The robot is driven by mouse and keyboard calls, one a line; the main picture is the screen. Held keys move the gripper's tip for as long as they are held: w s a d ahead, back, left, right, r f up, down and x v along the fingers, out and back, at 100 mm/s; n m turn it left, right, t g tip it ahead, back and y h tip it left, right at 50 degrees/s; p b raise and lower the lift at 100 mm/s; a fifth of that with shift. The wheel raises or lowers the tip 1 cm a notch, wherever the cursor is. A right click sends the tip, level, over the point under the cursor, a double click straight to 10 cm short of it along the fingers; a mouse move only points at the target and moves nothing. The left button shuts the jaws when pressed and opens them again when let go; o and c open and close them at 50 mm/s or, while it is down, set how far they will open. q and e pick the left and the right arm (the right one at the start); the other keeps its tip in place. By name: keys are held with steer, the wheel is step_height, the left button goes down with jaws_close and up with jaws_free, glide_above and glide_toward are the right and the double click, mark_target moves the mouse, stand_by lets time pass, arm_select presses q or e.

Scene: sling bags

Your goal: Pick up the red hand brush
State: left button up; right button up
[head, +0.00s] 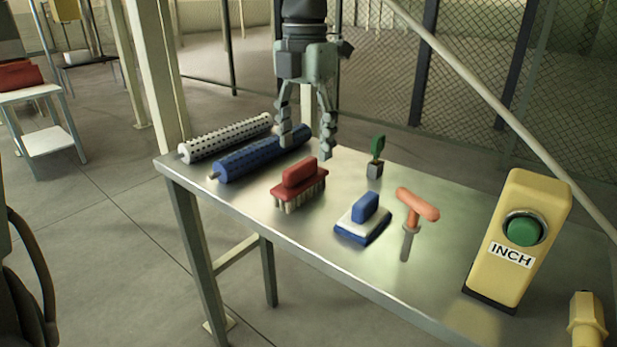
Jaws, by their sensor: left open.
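The red hand brush (300,183) stands bristles down on the metal table (420,268), its raised red handle on top and pale bristle tufts below. My left gripper (306,146) points down with its fingers spread and nothing between them. In the head view its fingertips appear just above and behind the brush, apart from it. One finger overlaps the far end of the blue roller in the picture. The exact height of the fingertips over the table is hard to tell.
A blue roller (255,156) and a white dotted roller (228,138) lie left of the brush. To the right are a blue-and-white block (363,219), an orange-handled tool (416,205), a green-topped small item (376,158) and a yellow INCH button box (517,245).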

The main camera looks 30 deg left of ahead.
mark_target(301, 163)
arm_select(q)
steer(key=f, duration=0.3)
steer(key=s+f, duration=0.1)
steer(key=f, duration=0.1)
steer(key=shift+a+f+p, duration=0.3)
steer(key=shift+f, duration=0.3)
steer(key=shift+w, duration=0.1)
steer(key=shift+c, duration=0.2)
steer(key=c, duration=1.3)
arm_select(e)
steer(key=shift+s+f, duration=0.35)
steer(key=shift+f, duration=0.5)
arm_select(q)
steer(key=shift+r, duration=0.1)
